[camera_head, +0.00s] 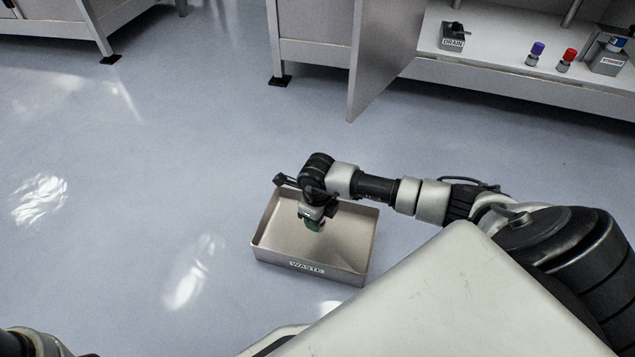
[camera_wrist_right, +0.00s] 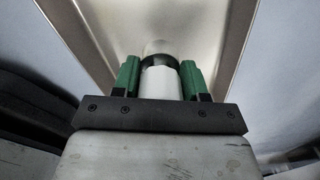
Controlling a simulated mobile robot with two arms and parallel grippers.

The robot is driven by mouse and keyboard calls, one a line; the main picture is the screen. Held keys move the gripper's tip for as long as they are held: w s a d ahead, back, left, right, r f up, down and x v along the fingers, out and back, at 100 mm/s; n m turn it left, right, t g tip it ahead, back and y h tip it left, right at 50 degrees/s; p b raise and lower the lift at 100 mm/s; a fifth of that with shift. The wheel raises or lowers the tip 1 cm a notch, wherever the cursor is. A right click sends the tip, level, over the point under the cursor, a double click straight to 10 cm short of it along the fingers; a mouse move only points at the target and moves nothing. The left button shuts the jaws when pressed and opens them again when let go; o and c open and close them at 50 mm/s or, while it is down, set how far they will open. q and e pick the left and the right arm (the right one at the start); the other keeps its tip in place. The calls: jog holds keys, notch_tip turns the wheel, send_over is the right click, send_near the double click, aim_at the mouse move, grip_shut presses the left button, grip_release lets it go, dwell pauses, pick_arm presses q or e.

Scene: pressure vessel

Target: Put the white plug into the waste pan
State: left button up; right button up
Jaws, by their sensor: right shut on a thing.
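The waste pan (camera_head: 306,267), a metal tray labelled WASTE, stands on the floor in the head view. My right gripper (camera_head: 313,224) points down over the pan's inside, toward its left part. In the right wrist view my right gripper (camera_wrist_right: 160,78) has its green fingers shut on the white plug (camera_wrist_right: 160,84), which has a dark, rounded far end. The pan (camera_wrist_right: 110,25) shows behind the plug there. I cannot tell how far the plug is above the pan's floor. In the head view the plug is hidden by the gripper. My left gripper is not in view.
A cabinet with an open door (camera_head: 383,55) stands at the back. On its shelf are a box marked DRAIN (camera_head: 453,37), a purple-capped item (camera_head: 535,53), a red-capped item (camera_head: 566,60) and another labelled box (camera_head: 608,58). The floor left of the pan is clear.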

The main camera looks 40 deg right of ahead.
notch_tip(320, 180, down, 4)
jog(key=b, duration=0.3)
jog(key=shift+a+f+b, duration=0.1)
jog(key=shift+f+b, duration=0.05)
jog(key=shift+b, duration=0.25)
jog(key=o, duration=1.1)
